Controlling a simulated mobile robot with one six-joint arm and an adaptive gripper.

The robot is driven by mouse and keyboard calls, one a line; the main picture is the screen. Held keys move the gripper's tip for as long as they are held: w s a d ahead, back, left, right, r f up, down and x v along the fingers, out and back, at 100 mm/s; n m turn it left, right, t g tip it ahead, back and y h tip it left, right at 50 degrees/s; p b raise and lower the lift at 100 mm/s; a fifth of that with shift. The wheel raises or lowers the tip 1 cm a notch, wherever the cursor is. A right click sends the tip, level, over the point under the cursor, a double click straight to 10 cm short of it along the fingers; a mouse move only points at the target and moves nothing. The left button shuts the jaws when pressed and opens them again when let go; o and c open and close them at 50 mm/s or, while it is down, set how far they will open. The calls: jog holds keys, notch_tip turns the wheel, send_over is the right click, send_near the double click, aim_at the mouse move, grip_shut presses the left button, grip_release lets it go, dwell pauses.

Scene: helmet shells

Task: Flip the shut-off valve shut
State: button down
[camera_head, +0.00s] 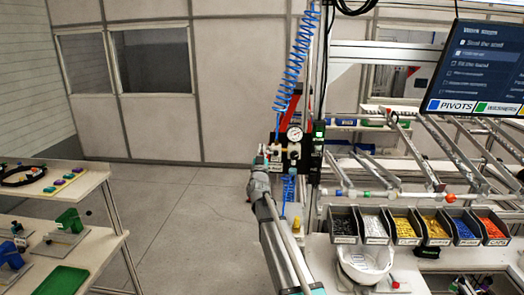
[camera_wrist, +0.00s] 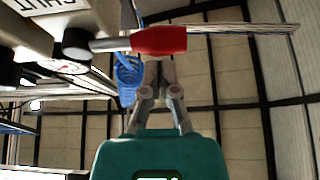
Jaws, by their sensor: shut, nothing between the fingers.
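The shut-off valve shows in the wrist view as a lever with a red grip (camera_wrist: 160,40) on a grey stem, lying roughly level across the picture. Its stem runs left to a dark round hub beside a pale housing with upside-down lettering that seems to read SHUT. My gripper (camera_wrist: 158,68) is shut and empty, its fingertips close to the red grip's lower edge; I cannot tell whether they touch. In the head view my gripper (camera_head: 262,155) is just left of the valve unit with its pressure gauge (camera_head: 294,133). The lever is not clear there.
A blue coiled hose (camera_head: 292,62) hangs above the unit. Parts bins (camera_head: 345,225) and a white bowl (camera_head: 366,262) stand on the bench at right. A side table (camera_head: 85,255) with green fixtures is at left. Open floor lies between.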

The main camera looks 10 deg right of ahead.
jog(key=shift+f+b, duration=0.3)
jog(key=shift+f, duration=0.25)
jog(key=shift+w, duration=0.1)
jog(key=shift+a, duration=0.15)
